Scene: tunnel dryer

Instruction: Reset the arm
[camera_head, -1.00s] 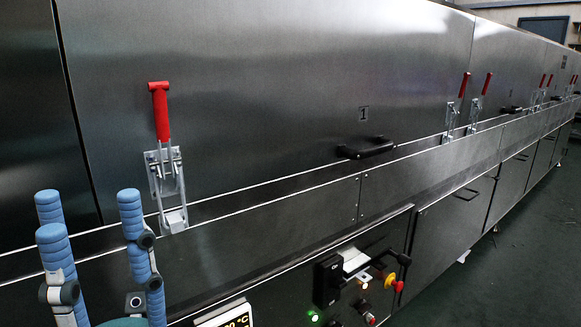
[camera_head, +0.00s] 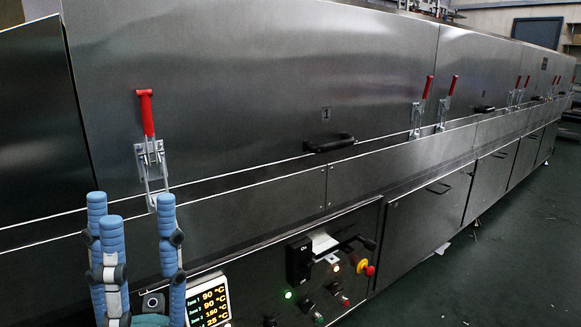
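My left gripper (camera_head: 132,222) shows at the lower left, its blue padded fingers pointing up and spread apart, with nothing between them. It stands in front of the dryer's lower panel, just below the nearest red-handled toggle clamp (camera_head: 148,135). A fingertip overlaps the bottom of that clamp in the picture; I cannot tell whether they touch. The clamp's red handle points up. The tunnel dryer (camera_head: 230,90) is a long steel body running to the right. My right gripper is not in view.
A black handle (camera_head: 329,144) marks door 1. More red clamps (camera_head: 428,88) stand farther along.

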